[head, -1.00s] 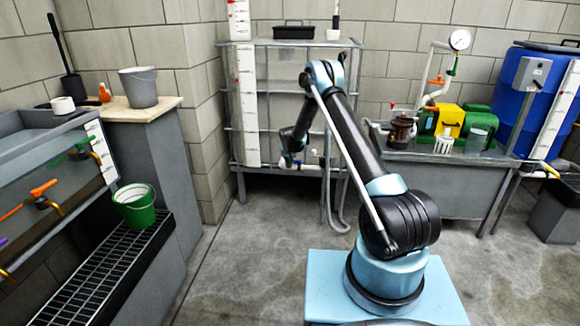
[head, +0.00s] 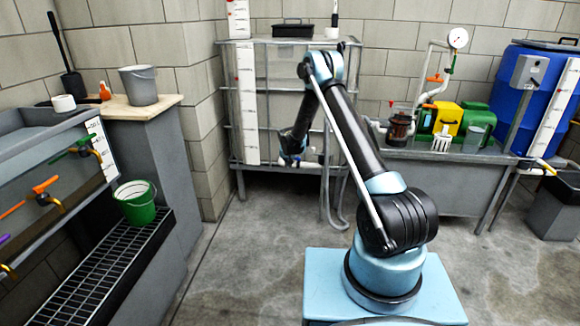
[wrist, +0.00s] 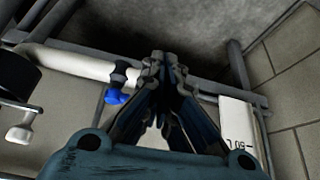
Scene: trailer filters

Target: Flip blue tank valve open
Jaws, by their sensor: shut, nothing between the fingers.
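The blue valve handle (wrist: 116,96) sits on a white pipe (wrist: 75,62) with a dark collar, left of centre in the wrist view. My gripper (wrist: 165,62) is shut and empty, its fingertips together just right of the handle. A gap shows between fingers and handle in the picture; I cannot tell their difference in depth. In the head view my gripper (head: 290,160) hangs small at the low front of the caged white tank (head: 285,108). The valve cannot be made out clearly there, being small and partly behind my arm.
Tank frame bars and a white scale strip (wrist: 238,125) lie close around my gripper. A pump bench (head: 435,175) and blue barrel (head: 540,95) stand right; a sink counter with a green bucket (head: 136,203) stands left.

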